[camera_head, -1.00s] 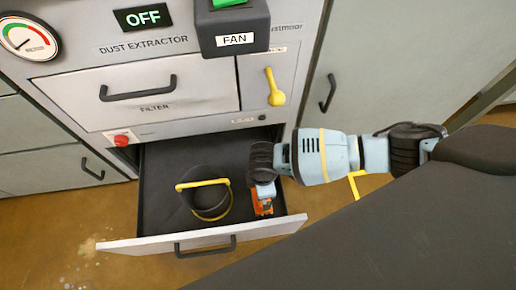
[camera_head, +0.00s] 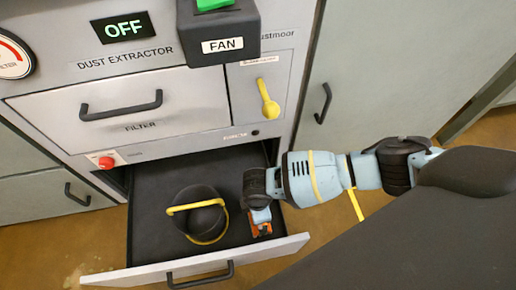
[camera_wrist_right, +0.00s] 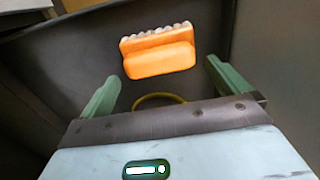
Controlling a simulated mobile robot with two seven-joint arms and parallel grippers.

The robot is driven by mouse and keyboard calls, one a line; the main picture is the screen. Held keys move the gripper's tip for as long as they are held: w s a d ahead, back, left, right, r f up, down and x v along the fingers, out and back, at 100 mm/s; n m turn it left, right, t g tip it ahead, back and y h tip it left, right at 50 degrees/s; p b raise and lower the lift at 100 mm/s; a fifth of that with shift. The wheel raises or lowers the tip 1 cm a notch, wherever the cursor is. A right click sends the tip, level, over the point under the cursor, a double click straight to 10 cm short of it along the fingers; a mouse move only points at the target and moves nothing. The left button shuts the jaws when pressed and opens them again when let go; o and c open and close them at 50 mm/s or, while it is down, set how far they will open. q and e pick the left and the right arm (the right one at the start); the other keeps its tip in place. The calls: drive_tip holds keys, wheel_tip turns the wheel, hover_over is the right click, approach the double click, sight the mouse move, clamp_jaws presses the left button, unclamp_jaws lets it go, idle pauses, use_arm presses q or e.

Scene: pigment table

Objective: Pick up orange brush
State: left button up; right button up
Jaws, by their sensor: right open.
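The orange brush (camera_wrist_right: 158,52) lies in the open dark drawer, near its right side. In the right wrist view it shows an orange handle and a row of pale bristles along its far edge. In the head view only a little of the orange brush (camera_head: 265,230) shows beneath my gripper. My right gripper (camera_head: 261,218) points down into the drawer over the brush. In the wrist view the green fingers of my right gripper (camera_wrist_right: 161,70) are apart, and the brush appears beyond and between their tips, not clasped. My left gripper is out of view.
A black round object with a yellow handle (camera_head: 200,214) stands left of the brush in the drawer (camera_head: 155,185). The drawer's front panel (camera_head: 205,261) borders it in front. The dust extractor cabinet (camera_head: 190,115) rises behind. A dark surface (camera_head: 400,245) fills the lower right.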

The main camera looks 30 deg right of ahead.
wheel_tip(320, 180, down, 4)
drive_tip(key=shift+w+a+r+b, duration=0.1)
drive_tip(key=shift+a+b, duration=0.05)
drive_tip(key=shift+b, duration=0.85)
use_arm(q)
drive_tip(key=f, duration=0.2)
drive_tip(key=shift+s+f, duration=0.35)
use_arm(e)
drive_tip(key=c, duration=0.8)
wheel_tip(320, 180, up, 9)
drive_tip(key=p, duration=0.5)
drive_tip(key=shift+c, duration=0.2)
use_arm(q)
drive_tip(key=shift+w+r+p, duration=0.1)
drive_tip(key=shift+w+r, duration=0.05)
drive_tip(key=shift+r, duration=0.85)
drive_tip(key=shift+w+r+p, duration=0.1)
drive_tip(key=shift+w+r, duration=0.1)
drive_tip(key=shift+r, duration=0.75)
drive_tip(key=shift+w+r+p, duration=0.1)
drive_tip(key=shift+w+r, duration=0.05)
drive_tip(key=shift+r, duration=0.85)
use_arm(e)
drive_tip(key=shift+r, duration=0.6)
